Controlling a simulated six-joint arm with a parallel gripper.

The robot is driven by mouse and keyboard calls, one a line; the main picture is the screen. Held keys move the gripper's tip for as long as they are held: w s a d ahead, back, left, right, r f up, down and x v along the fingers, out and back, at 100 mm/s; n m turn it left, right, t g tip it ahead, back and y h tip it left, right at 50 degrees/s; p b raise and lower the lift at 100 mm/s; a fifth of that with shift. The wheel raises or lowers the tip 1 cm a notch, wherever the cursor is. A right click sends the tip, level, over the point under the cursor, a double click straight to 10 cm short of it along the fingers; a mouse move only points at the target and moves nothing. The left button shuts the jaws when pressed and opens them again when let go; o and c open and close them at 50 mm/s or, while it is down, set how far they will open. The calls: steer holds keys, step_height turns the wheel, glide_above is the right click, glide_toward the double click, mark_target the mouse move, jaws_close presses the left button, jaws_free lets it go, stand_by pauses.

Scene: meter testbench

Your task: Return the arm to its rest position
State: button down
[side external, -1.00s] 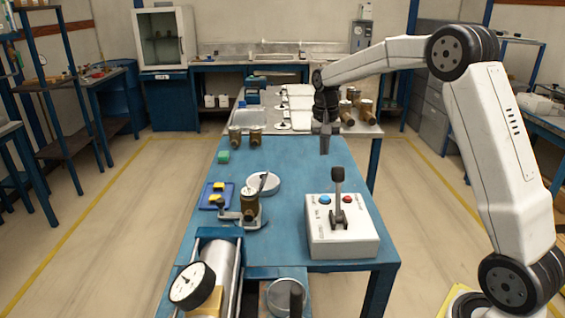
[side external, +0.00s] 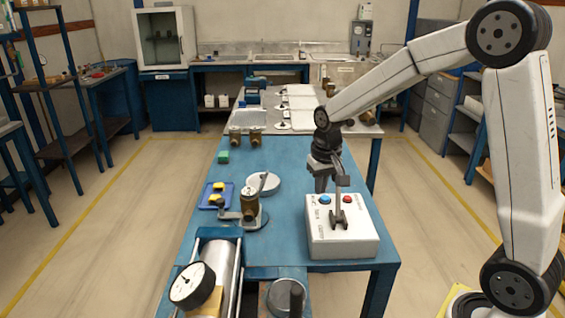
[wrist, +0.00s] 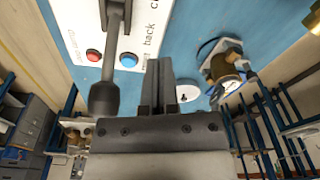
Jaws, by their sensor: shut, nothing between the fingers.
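My gripper (side external: 321,184) is shut and empty. It points down just behind the white control box (side external: 343,241), close to the box's lever. The lever (side external: 338,203) stands on top of the box and looks partly overlapped with my gripper in the side view. In the wrist view my closed fingers (wrist: 159,75) are beside the lever's dark knob (wrist: 104,98), with a visible gap. The box (wrist: 125,25), with its red and blue buttons, shows at the top there.
The blue table (side external: 290,170) holds a clamped brass meter (side external: 250,205), a white dish (side external: 264,183), a blue tray (side external: 214,202) and a green block (side external: 223,157). A gauge cylinder (side external: 215,270) is at the front.

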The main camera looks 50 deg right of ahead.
steer(key=s+a+f+n, duration=0.2)
steer(key=s+a, duration=0.2)
steer(key=s, duration=0.2)
steer(key=s+a+f+n+t, duration=0.1)
steer(key=s+a+f+n, duration=0.1)
steer(key=s, duration=0.5)
steer(key=shift+a+f+n, duration=0.4)
steer(key=shift+a+f, duration=0.4)
steer(key=shift+a, duration=0.1)
